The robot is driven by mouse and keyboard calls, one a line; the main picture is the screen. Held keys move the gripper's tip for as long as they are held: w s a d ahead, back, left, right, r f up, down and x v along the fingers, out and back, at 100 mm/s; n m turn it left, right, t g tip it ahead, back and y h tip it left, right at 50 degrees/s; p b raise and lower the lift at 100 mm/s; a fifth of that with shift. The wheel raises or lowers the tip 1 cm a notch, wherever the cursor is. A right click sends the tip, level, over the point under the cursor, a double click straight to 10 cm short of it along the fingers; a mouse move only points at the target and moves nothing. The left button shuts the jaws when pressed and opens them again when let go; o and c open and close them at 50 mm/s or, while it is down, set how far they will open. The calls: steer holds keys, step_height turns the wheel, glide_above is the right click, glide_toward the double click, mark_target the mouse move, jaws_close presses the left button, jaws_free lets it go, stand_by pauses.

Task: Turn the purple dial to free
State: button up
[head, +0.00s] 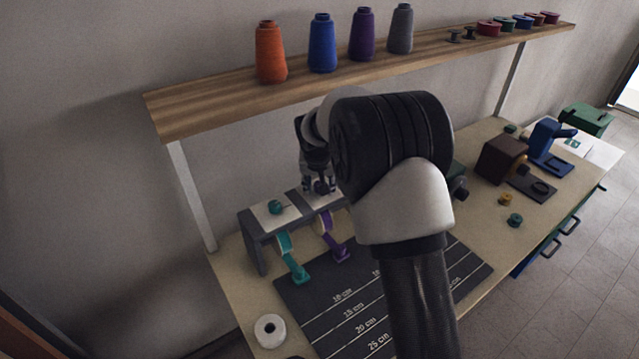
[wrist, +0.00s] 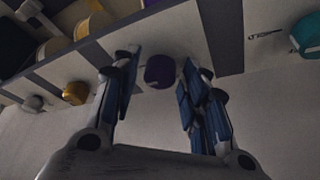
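The purple dial (wrist: 160,71) is in the wrist view, on a pale panel, between the two fingers of my gripper (wrist: 158,90). The fingers stand apart on either side of it, with a gap visible on both sides. In the head view my gripper (head: 319,187) is over the top of the grey ribbon stand, and the purple dial is hidden behind it. A purple ribbon (head: 333,240) hangs from the stand there. The dial's pointer and the word it points at are not readable.
A teal dial (head: 275,207) sits left on the grey stand (head: 252,243), with a teal ribbon (head: 292,257) below. It also shows in the wrist view (wrist: 308,37). A dark measuring mat (head: 318,310) lies in front. A wooden shelf (head: 210,99) with thread cones runs above.

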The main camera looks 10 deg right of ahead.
steer(key=c, duration=0.8)
steer(key=shift+n+p, duration=0.3)
steer(key=shift+p, duration=0.05)
steer(key=n+y+p, duration=0.1)
steer(key=n, duration=0.1)
steer(key=shift+d+r+n+p, duration=0.1)
steer(key=shift+d+n+p, duration=0.05)
steer(key=shift+n+p, duration=0.2)
steer(key=n+y+b, duration=0.1)
steer(key=n, duration=0.1)
steer(key=n+y, duration=0.1)
steer(key=n, duration=0.1)
steer(key=shift+w+d+f+b, duration=0.1)
steer(key=shift+f+b, duration=0.1)
steer(key=shift+b, duration=0.15)
steer(key=n+y+b, duration=0.1)
steer(key=n, duration=0.3)
steer(key=shift+d+g, duration=0.1)
steer(key=shift+g, duration=0.3)
steer(key=n, duration=0.1)
steer(key=n+g+y, duration=0.1)
steer(key=n, duration=0.1)
steer(key=shift+w+r+n, duration=0.1)
steer(key=shift+r+n, duration=0.05)
steer(key=shift+n, duration=0.1)
steer(key=shift+n+g+p, duration=0.6)
steer(key=shift+n+p, duration=0.25)
steer(key=shift+n, duration=0.65)
